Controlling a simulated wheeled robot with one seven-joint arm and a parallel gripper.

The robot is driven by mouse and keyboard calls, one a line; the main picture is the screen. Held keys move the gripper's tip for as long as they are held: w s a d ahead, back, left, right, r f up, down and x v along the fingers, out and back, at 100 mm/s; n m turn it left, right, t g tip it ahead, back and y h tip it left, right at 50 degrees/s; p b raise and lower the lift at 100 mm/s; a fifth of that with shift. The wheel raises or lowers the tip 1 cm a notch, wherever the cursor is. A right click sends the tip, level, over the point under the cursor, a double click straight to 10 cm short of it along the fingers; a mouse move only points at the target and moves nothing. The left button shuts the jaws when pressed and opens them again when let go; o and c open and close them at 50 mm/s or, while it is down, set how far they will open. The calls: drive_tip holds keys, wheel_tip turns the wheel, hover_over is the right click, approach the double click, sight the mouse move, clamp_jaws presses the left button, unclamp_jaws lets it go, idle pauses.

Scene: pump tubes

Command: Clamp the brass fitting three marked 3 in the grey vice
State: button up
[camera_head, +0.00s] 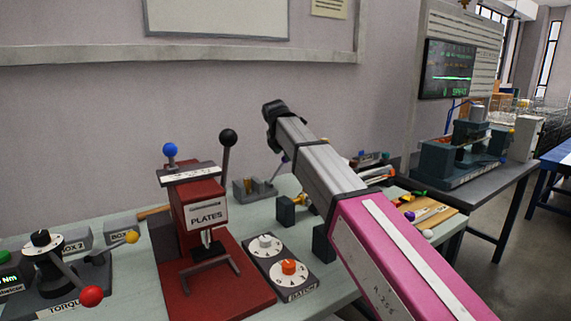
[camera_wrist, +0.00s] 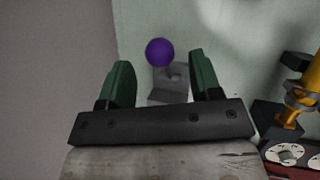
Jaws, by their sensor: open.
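My gripper (camera_wrist: 161,78) shows in the wrist view as two green fingers, spread apart with nothing held between them. Beyond the fingers, a grey block-like device (camera_wrist: 170,92), probably the grey vice, carries a purple ball (camera_wrist: 160,52) on a lever. In the head view a low grey device (camera_head: 255,189) stands on the table by the wall, left of my arm, and looks like the same vice. A brass-coloured piece (camera_head: 301,199) shows between dark blocks; a yellow-brass part (camera_wrist: 300,97) is at the wrist view's right. I cannot read a 3 on either. My arm hides the gripper in the head view.
A red plates press (camera_head: 200,215) with blue and black ball levers stands left of the vice. A dial box (camera_head: 280,268) lies in front. A torque device (camera_head: 45,262) is at far left. Coloured small items (camera_head: 425,212) lie behind my arm at right.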

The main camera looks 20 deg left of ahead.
drive_tip(key=shift+x, duration=2.8)
clamp_jaws()
drive_tip(key=shift+s+a+r+t+h, duration=0.85)
drive_tip(key=shift+s+r+t+h, duration=0.25)
drive_tip(key=shift+t, duration=0.2)
drive_tip(key=shift+s+a+r+n+t+h, duration=0.25)
drive_tip(key=shift+s+a+t+h, duration=0.3)
drive_tip(key=shift+t, duration=0.25)
drive_tip(key=shift+s+a+r+n+t+h, duration=0.3)
drive_tip(key=shift+s+a+t+h, duration=0.15)
drive_tip(key=shift+s+t, duration=0.3)
drive_tip(key=shift+w, duration=0.1)
unclamp_jaws()
